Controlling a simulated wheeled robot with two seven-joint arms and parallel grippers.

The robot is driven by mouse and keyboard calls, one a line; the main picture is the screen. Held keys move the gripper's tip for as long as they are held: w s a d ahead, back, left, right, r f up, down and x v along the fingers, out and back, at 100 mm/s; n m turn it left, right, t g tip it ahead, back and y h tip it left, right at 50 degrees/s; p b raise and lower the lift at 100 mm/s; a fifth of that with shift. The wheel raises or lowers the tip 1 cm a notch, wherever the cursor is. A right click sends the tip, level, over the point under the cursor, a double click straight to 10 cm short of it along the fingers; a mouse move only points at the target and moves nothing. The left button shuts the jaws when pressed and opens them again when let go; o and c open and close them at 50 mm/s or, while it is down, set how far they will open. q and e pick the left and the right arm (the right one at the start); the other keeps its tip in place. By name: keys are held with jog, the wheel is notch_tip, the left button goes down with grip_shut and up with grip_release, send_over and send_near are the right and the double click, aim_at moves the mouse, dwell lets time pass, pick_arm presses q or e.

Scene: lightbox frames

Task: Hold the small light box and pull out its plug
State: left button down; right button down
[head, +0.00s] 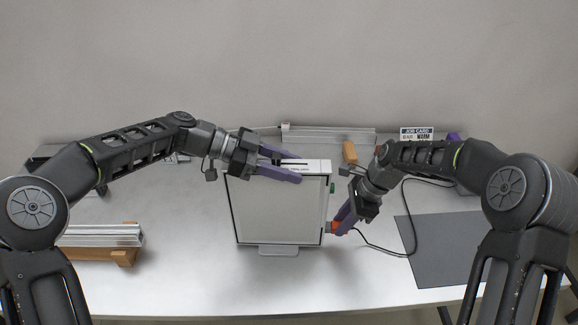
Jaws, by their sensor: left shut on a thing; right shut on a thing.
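The small light box (280,212) stands upright on the white table, with its pale panel facing me and a foot (278,250) at its bottom. My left gripper (290,171) is shut on the light box at its top edge, one finger in front and one behind. The plug (337,228) is orange-red and sits by the lower right side of the box. My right gripper (343,222) is shut on the plug. A black cable runs from the plug to the right. I cannot tell whether the plug is still seated in the box.
A grey mat (450,250) lies on the right of the table. Metal profiles on a wooden block (100,238) lie at the left. A job card (416,134) and a metal rail (330,134) stand at the back. The table front is clear.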

jog(key=shift+d, duration=0.25)
dwell(0.3)
jog(key=shift+s+d, duration=0.15)
jog(key=shift+d, duration=1.95)
jog(key=shift+r, duration=0.1)
jog(key=shift+r, duration=1.95)
pick_arm(q)
jog(key=c, duration=0.8)
grip_release()
jog(key=shift+o, duration=0.2)
